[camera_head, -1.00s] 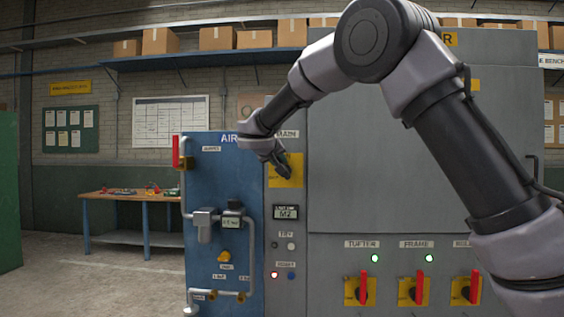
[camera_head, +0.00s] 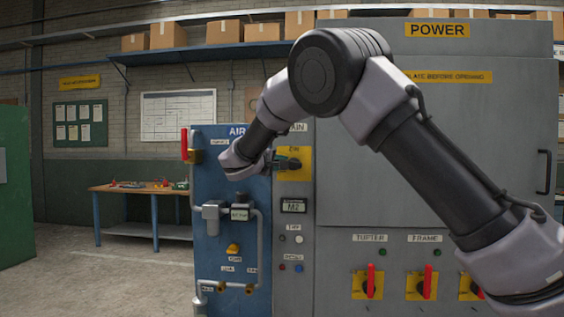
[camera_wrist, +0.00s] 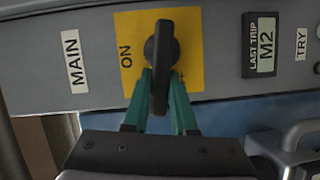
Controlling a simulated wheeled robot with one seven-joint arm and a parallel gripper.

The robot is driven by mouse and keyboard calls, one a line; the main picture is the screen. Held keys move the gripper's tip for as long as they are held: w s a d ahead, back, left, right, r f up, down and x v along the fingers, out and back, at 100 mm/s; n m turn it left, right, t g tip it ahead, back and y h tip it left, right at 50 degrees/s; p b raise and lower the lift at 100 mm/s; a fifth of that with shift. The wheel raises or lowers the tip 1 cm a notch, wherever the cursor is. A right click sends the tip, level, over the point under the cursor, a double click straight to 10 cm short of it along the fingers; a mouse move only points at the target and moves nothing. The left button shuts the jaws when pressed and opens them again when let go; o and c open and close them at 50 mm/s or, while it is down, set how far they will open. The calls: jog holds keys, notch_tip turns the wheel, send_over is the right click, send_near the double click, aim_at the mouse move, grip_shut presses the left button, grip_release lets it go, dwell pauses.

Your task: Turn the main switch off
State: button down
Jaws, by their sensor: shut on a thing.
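The main switch has a black handle (camera_wrist: 160,62) on a yellow plate (camera_wrist: 190,45), under the MAIN label (camera_wrist: 73,61). In the wrist view my gripper (camera_wrist: 162,85) has its teal fingers on either side of the handle, shut on it. The handle lies crosswise to the line from the MAIN label through the ON mark (camera_wrist: 126,55), so it does not point at ON. Another mark beside it is mostly hidden. In the head view the yellow plate (camera_head: 304,168) shows behind my gripper (camera_head: 288,163).
The blue AIR panel (camera_head: 222,270) with pipes and a red-handled valve (camera_head: 186,146) adjoins on the left. The POWER cabinet (camera_head: 440,150) stands right, with red-handled switches (camera_head: 370,281) below and dark lamps (camera_head: 383,252). A display (camera_head: 293,206) reads M2. Floor left is open.

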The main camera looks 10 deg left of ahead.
jog(key=shift+d+f+n+h, duration=0.3)
jog(key=shift+d+f+n, duration=0.1)
jog(key=shift+f+n, duration=0.25)
jog(key=shift+w+d+r, duration=0.1)
jog(key=shift+r, duration=0.1)
jog(key=c, duration=0.7)
grip_release()
jog(key=shift+d+t, duration=0.1)
jog(key=shift+t, duration=0.2)
jog(key=shift+a+r, duration=0.1)
jog(key=shift+a, duration=0.15)
jog(key=shift+s+a, duration=0.25)
jog(key=shift+s, duration=0.2)
jog(key=v, duration=1)
jog(key=shift+d, duration=0.15)
